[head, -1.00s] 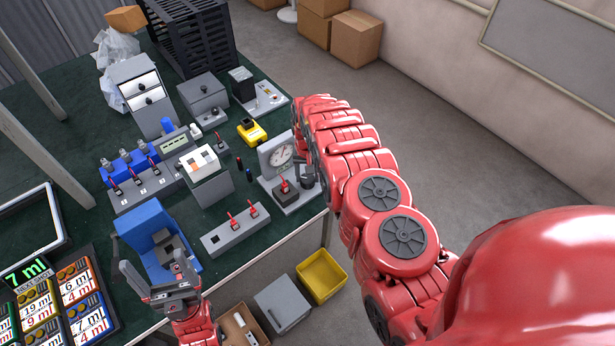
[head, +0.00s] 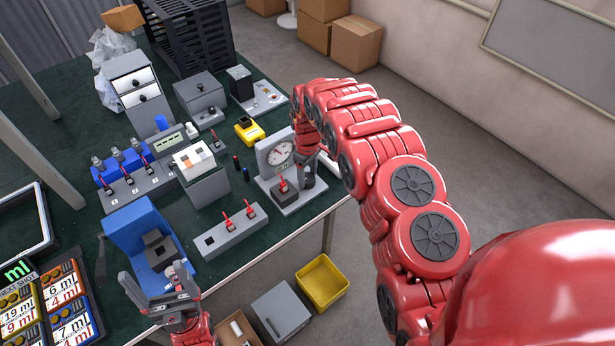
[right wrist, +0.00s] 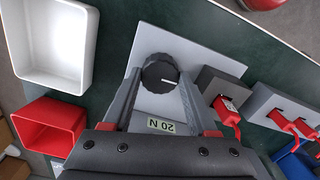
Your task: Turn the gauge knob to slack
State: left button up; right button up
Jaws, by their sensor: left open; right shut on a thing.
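The grey gauge (head: 265,160) with a round white dial stands on a pale base plate near the table's right edge. In the right wrist view, its round dark knob (right wrist: 160,72) has a white line mark and sits between my right fingers. My right gripper (right wrist: 152,85) is shut on the knob; the head view also shows this gripper (head: 308,176) at the gauge's right side. A label (right wrist: 160,126) reading "20 N" lies nearer the palm. My left gripper (head: 165,292) is open and empty over the table's front edge. The needle's exact reading is too small to tell.
A grey block with a red-handled switch (head: 283,188) stands on the plate before the gauge. A strip with red switches (head: 232,230) lies left of it.

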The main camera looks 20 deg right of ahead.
jog(key=shift+n, duration=1)
jog(key=n, duration=0.2)
jog(key=shift+r+n, duration=0.1)
jog(key=shift+n, duration=0.2)
jog(key=n+p, duration=0.1)
jog(key=n, duration=0.2)
jog(key=shift+n, duration=0.4)
jog(key=n+p, duration=0.1)
jog(key=n, duration=0.1)
jog(key=shift+n, duration=0.4)
jog(key=n, duration=0.2)
jog(key=shift+n, duration=2.1)
